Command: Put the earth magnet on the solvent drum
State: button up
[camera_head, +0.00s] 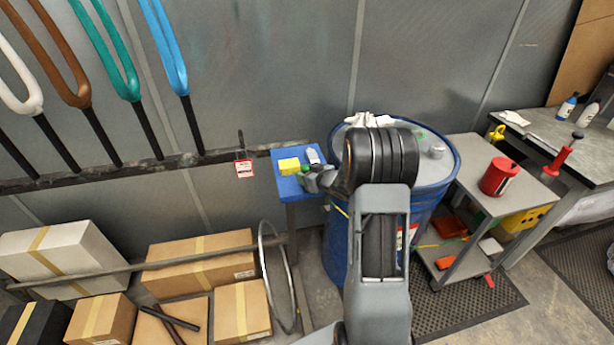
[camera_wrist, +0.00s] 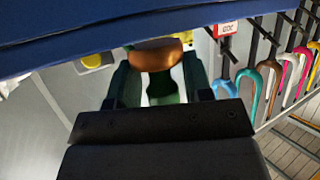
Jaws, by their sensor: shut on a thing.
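My gripper (camera_head: 314,180) is at the blue stand (camera_head: 277,175), left of the solvent drum. In the wrist view its jaws (camera_wrist: 160,80) are shut on a green piece with a copper-coloured rounded part, which I take to be the earth magnet (camera_wrist: 156,52). In the head view only a bit of green shows at the jaws; the rest is hidden. I cannot tell whether it touches the stand. The solvent drum (camera_head: 338,240) is blue, upright, with a grey top; my arm covers much of it. White crumpled cloth lies at the top's back edge.
A yellow block (camera_head: 289,165) and a small white bottle (camera_head: 313,156) are on the stand close to my gripper. A grey cart (camera_head: 467,160) with a red can (camera_head: 499,177) stands right of the drum. Coloured hooks and a rail are at the left, cardboard boxes (camera_head: 202,261) below.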

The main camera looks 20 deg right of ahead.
jog(key=shift+f, duration=0.35)
jog(key=shift+f, duration=0.2)
jog(key=o, duration=0.8)
